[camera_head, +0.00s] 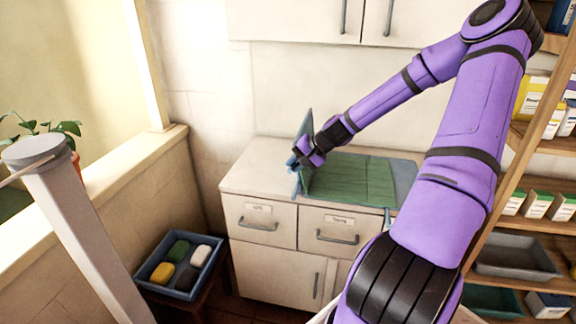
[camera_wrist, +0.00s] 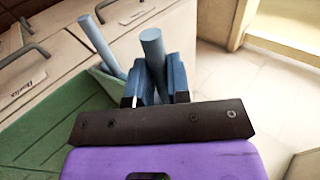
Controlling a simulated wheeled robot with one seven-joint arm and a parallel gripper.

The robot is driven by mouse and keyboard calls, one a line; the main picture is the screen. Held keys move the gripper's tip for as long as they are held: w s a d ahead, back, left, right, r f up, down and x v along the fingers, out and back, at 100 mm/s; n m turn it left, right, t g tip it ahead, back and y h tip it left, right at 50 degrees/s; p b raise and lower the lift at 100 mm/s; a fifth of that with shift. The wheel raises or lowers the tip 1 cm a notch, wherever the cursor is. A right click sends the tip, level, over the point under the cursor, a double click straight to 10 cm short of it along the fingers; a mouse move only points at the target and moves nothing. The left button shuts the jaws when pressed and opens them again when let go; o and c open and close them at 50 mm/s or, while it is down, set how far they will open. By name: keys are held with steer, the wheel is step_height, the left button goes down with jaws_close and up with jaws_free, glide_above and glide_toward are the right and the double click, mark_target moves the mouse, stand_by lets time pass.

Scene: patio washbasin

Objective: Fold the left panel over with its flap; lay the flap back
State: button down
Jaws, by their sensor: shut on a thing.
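A green mat with raised ribs (camera_head: 350,180) lies on the counter, with a flat blue-grey section (camera_head: 404,178) at its right. The left panel (camera_head: 304,126) stands steeply up at the mat's left end and shows its blue-grey face. My gripper (camera_head: 303,157) is at this raised panel, low near the counter's front. In the wrist view my gripper (camera_wrist: 153,88) is shut on a blue round peg (camera_wrist: 152,45). A second blue peg (camera_wrist: 95,42) stands beside it, apart from the jaws. Green surface (camera_wrist: 45,125) shows at left. I cannot tell the flap from the panel.
The counter (camera_head: 243,180) is clear left of the panel. Labelled drawers (camera_head: 258,220) are below it. A blue tray (camera_head: 182,262) with several coloured blocks stands low at left. Shelves (camera_head: 545,145) with boxes are at right, and wall cupboards (camera_head: 300,18) hang above.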

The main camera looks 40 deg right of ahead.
steer(key=s+d+f+t+y, duration=0.1)
steer(key=s+d+t+y, duration=0.1)
steer(key=s, duration=0.4)
steer(key=shift+s+d+f+t+y, duration=0.3)
steer(key=shift+d+t, duration=0.4)
steer(key=shift+d, duration=0.65)
steer(key=c, duration=1.2)
jaws_free()
steer(key=shift+w, duration=0.15)
steer(key=shift+o, duration=0.6)
steer(key=shift+d+r, duration=0.1)
